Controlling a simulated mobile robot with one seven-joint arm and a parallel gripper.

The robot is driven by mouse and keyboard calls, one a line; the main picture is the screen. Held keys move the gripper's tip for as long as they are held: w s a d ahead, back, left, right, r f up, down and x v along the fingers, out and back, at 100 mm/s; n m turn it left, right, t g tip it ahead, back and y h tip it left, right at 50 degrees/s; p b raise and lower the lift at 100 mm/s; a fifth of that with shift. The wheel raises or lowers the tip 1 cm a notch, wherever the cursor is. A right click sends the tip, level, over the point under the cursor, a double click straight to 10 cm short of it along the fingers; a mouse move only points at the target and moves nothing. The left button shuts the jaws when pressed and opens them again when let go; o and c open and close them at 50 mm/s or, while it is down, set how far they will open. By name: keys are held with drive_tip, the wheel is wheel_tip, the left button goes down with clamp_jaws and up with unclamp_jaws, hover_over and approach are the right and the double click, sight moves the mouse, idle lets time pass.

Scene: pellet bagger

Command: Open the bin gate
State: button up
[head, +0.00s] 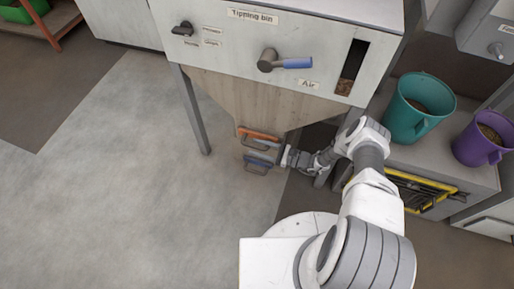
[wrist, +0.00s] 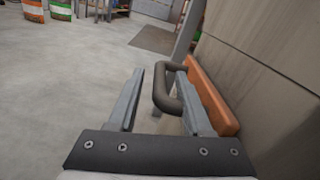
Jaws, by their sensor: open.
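The tipping bin's lower end carries an orange gate plate (head: 260,134) with a dark looped handle (head: 265,145). A blue piece (head: 262,155) with its own dark handle sits just below it. My gripper (head: 281,158) is at the right of these, under the bin. In the wrist view the dark handle (wrist: 161,90) stands out from the orange plate (wrist: 212,95). My open gripper (wrist: 168,68) has its fingers on either side of the handle's bar. The right finger appears to lie between bar and plate. Contact cannot be told.
The tipping bin (head: 220,55) has a blue-handled lever (head: 292,63) and a black knob (head: 182,28). A bin leg (head: 190,110) stands left of the gate. A teal bucket (head: 412,120) and a purple bucket (head: 480,145) stand at right. The floor at left is clear.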

drive_tip(key=shift+w+a, duration=0.15)
drive_tip(key=shift+a, duration=0.1)
clamp_jaws()
idle(1.4)
